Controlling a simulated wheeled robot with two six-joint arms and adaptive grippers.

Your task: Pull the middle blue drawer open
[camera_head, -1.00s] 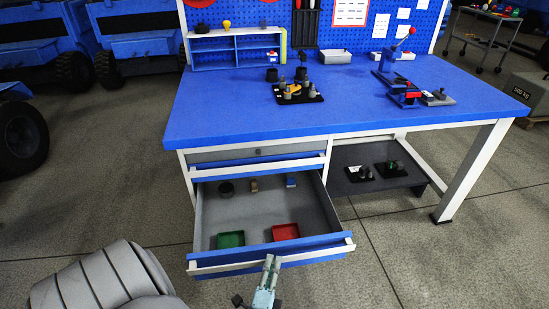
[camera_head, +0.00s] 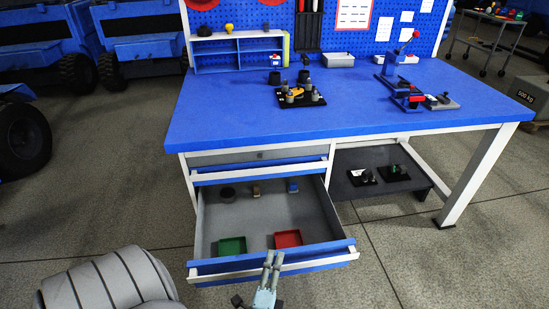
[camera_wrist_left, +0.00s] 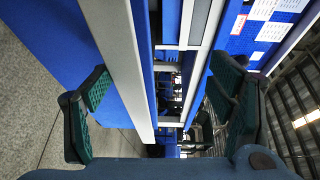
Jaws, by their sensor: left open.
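A blue-fronted drawer (camera_head: 215,266) with a white handle strip stands pulled far out under the left part of the workbench, its grey inside showing. Above it is another blue front with a white strip (camera_head: 262,171), nearly closed. What lies below the open drawer is mostly hidden. My left gripper (camera_head: 273,256) is at the right-of-centre part of the open drawer's front, its fingertips overlapping the handle strip in the picture. In the left wrist view its green-padded fingers (camera_wrist_left: 165,85) are spread wide, with a pale strip and blue panel between them. Contact is unclear. My right gripper is not visible.
The drawer holds a green tray (camera_head: 232,246), a red tray (camera_head: 288,239) and small parts at the back. The blue benchtop (camera_head: 230,120) carries fixtures and a shelf. A white bench leg (camera_head: 475,180) stands at right. Floor in front is clear.

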